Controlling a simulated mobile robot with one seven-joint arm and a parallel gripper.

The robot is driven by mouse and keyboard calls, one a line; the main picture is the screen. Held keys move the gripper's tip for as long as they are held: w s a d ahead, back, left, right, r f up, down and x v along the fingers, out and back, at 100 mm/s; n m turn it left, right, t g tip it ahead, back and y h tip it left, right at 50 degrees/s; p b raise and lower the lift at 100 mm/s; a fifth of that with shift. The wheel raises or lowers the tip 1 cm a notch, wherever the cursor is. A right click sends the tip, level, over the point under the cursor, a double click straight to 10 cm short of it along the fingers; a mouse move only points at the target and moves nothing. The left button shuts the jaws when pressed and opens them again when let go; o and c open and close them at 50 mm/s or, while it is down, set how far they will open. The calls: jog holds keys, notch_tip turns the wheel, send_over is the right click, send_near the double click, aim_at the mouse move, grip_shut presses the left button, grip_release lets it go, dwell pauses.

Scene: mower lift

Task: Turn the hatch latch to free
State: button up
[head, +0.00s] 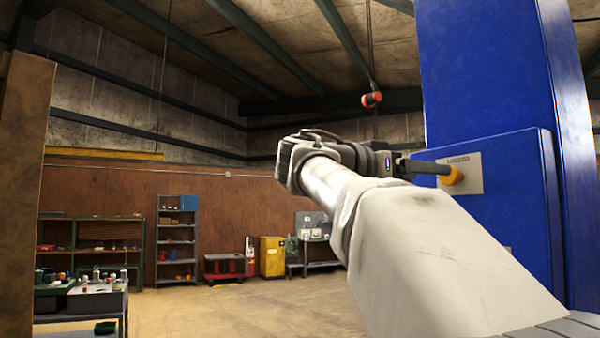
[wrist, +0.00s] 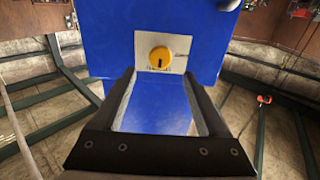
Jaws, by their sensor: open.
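The hatch latch is a round yellow knob (head: 453,176) on a pale plate (head: 473,170) fixed to a blue hatch panel (head: 515,215). Small lettering on the plate seems to read "LOCKED". In the wrist view the knob (wrist: 159,56) shows whole, with a dark mark near its lower edge. My gripper (head: 438,168) is level with the knob and points at it; a finger hides part of the knob in the head view. In the wrist view my gripper (wrist: 160,73) is open and empty, its two fingertips apart, with the knob centred just beyond them. I cannot tell if they touch it.
A tall blue column (head: 480,70) rises behind the panel. A red and black pendant (head: 371,99) hangs from the ceiling. Shelves (head: 177,240), a yellow cabinet (head: 272,256) and a red cart (head: 224,268) stand far off at the wall. The floor between is clear.

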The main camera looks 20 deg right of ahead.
aim_at(453, 176)
jog(key=d+p, duration=0.1)
jog(key=d, duration=0.5)
jog(key=shift+w+d, duration=0.25)
jog(key=shift+d, duration=0.05)
grip_shut()
